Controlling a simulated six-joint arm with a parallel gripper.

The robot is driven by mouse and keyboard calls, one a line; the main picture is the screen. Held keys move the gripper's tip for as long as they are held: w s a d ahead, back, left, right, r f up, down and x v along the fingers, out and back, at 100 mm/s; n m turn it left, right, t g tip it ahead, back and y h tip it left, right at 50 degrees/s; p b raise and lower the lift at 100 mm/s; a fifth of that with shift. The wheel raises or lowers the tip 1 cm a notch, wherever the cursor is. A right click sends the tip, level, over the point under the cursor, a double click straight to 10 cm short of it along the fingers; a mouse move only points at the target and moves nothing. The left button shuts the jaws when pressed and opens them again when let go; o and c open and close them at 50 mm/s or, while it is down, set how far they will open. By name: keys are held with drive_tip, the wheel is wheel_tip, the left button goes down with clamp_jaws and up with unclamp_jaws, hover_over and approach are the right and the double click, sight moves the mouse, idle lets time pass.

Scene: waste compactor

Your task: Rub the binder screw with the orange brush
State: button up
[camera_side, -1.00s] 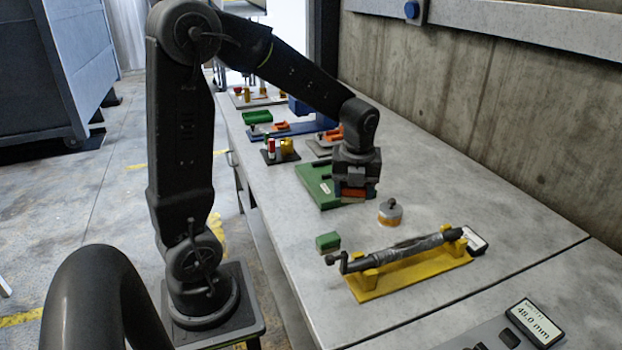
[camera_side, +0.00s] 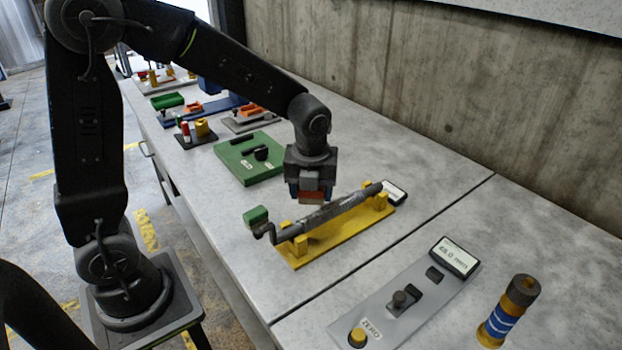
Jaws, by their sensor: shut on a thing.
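The binder screw (camera_side: 338,211) is a dark grey rod with a crank at its left end. It lies across a yellow cradle (camera_side: 330,240) on the bench. My gripper (camera_side: 311,188) points down just behind the middle of the screw, shut on the orange brush (camera_side: 312,197). Only a small orange part of the brush shows below the jaws. Its bristles are hard to make out, and I cannot tell whether they touch the screw.
A green block (camera_side: 257,217) stands by the crank end. A green board (camera_side: 240,165) lies behind. A grey gauge panel (camera_side: 400,305) and an upright blue-banded cylinder (camera_side: 508,312) are in front.

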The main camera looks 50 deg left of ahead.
sight(312, 216)
drive_tip(key=shift+f, duration=0.85)
drive_tip(key=shift+w+f, duration=0.3)
drive_tip(key=shift+f, duration=0.45)
drive_tip(key=shift+w+f, duration=0.3)
drive_tip(key=shift+f, duration=0.4)
drive_tip(key=shift+c, duration=0.3)
drive_tip(key=shift+w, duration=5.95)
drive_tip(key=shift+s, duration=6.5)
drive_tip(key=shift+r, duration=4.25)
